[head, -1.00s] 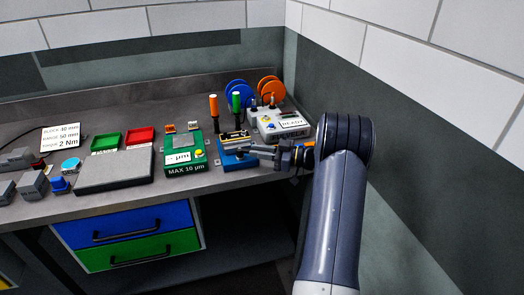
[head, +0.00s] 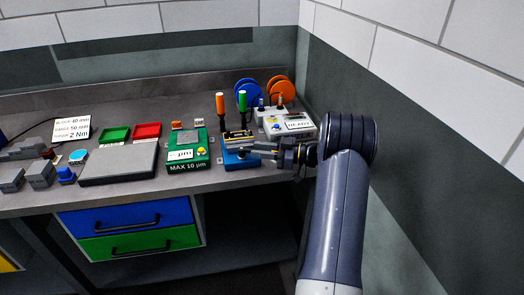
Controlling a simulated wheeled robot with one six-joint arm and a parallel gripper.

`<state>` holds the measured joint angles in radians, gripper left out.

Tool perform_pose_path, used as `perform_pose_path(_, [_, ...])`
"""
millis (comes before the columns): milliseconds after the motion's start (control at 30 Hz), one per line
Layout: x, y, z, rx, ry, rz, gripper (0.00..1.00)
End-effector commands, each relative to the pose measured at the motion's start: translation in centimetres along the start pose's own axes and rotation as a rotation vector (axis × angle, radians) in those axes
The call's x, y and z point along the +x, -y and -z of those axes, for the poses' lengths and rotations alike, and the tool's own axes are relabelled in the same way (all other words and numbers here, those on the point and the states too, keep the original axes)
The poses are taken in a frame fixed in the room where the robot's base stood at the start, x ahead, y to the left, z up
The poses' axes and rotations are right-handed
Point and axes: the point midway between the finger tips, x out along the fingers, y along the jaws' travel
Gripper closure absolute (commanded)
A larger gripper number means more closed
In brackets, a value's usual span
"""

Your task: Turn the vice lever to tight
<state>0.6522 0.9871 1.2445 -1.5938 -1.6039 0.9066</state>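A small blue vice (head: 238,160) with grey jaws stands near the bench's front edge, right of the green gauge unit. A dark and yellowish piece lies across its top. My gripper (head: 254,149) reaches in from the right, with its grey fingers level at the right side of the vice. The fingers overlap the vice in this view, so I cannot tell whether they touch it. The vice lever does not show clearly; it may be hidden behind the fingers. Whether the fingers are apart or shut on something is too small to tell.
The green gauge unit (head: 187,160) stands close left of the vice. Orange and green screwdriver handles (head: 220,104) stand upright behind it. A light grey box marked READY (head: 290,125) is behind my gripper. A grey plate (head: 119,162) lies farther left. The wall is close at right.

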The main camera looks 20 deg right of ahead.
Motion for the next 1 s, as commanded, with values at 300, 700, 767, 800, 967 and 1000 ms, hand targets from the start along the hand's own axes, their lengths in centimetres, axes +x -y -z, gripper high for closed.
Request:
perform_pose_path(300, [0.0,0.0,-0.1,0.002,0.002,0.0,0.6])
perform_pose_path(700, [-5.2,-0.1,-0.3,0.0,0.001,-0.004,0.6])
perform_pose_path(767, [-6.5,-0.1,-0.3,0.001,0.002,-0.005,0.6])
perform_pose_path(800, [-7.2,0.0,-0.3,0.001,0.002,-0.003,0.6])
perform_pose_path(967, [-9.7,0.0,-0.2,0.001,0.002,-0.002,0.6])
perform_pose_path(1000, [-10.0,0.0,-0.2,0.001,0.002,-0.001,0.6])
